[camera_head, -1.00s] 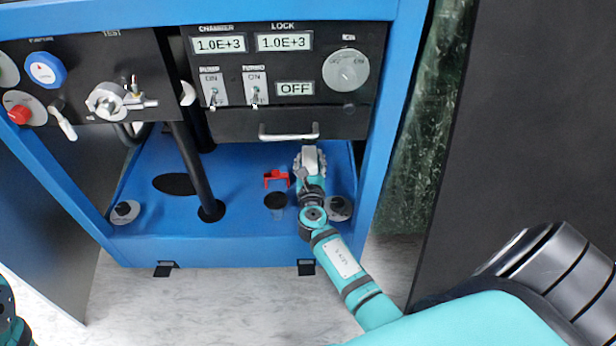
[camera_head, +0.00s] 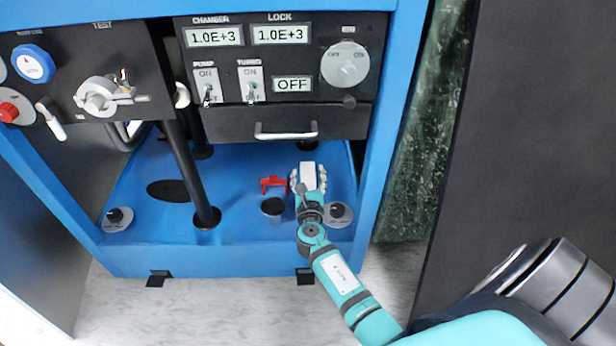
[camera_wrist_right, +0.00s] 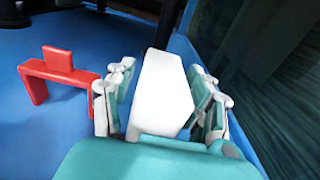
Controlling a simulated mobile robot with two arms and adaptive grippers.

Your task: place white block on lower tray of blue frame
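The white block (camera_head: 309,176) is between the fingers of my right gripper (camera_head: 308,180). It stands over the right part of the blue lower tray (camera_head: 245,164) of the blue frame (camera_head: 388,140). In the right wrist view the white block (camera_wrist_right: 162,92) fills the space between the two fingers of the right gripper (camera_wrist_right: 160,105), which appear shut on its sides. Whether its underside touches the tray cannot be told. My left gripper is not in view.
A red bracket (camera_head: 273,184) stands on the tray just left of the block. A dark round hole (camera_head: 273,206), a black post (camera_head: 190,170) and a knob (camera_head: 338,211) are nearby. A black panel with a handle (camera_head: 287,134) overhangs the tray's back.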

